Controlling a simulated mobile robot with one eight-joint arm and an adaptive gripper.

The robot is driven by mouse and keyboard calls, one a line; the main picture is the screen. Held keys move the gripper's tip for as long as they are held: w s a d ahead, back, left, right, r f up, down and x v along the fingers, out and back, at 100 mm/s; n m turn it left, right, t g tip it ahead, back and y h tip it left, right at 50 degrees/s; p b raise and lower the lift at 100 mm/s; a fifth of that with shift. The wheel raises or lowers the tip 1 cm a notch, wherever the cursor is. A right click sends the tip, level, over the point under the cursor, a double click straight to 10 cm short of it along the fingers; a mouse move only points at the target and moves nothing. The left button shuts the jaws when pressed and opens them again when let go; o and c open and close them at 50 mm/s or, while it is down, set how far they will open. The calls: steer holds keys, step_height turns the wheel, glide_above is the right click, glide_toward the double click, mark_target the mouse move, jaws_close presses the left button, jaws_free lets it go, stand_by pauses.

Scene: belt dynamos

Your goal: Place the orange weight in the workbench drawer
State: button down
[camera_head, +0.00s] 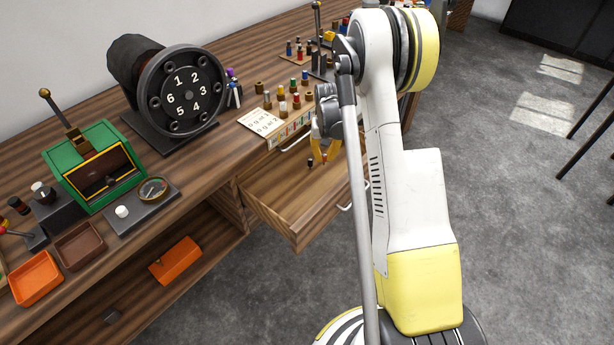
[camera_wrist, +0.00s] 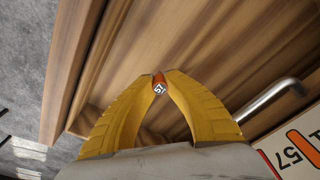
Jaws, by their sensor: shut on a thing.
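My gripper (camera_head: 320,155) hangs over the open workbench drawer (camera_head: 290,208) in the head view. The fingers hide most of the weight. The drawer's wooden inside (camera_wrist: 215,40) lies beyond the fingertips in the wrist view. A small dark shape (camera_head: 310,163) shows just below the fingers in the head view; I cannot tell what it is.
A rack of several coloured weights (camera_head: 290,103) stands on the workbench above the drawer. A black numbered dial (camera_head: 187,92), a green box (camera_head: 92,165) and an orange tray (camera_head: 36,278) stand to the left. An orange box (camera_head: 175,262) lies on the lower shelf.

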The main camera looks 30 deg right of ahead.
steer(key=a+f, duration=0.1)
steer(key=w+a+b, duration=0.1)
steer(key=w+a+f, duration=0.1)
steer(key=shift+a+f, duration=0.35)
steer(key=shift+f+b, duration=1.1)
steer(key=shift+f, duration=0.75)
steer(key=shift+f, duration=0.1)
steer(key=shift+f, duration=0.15)
steer(key=c, duration=1.5)
jaws_free()
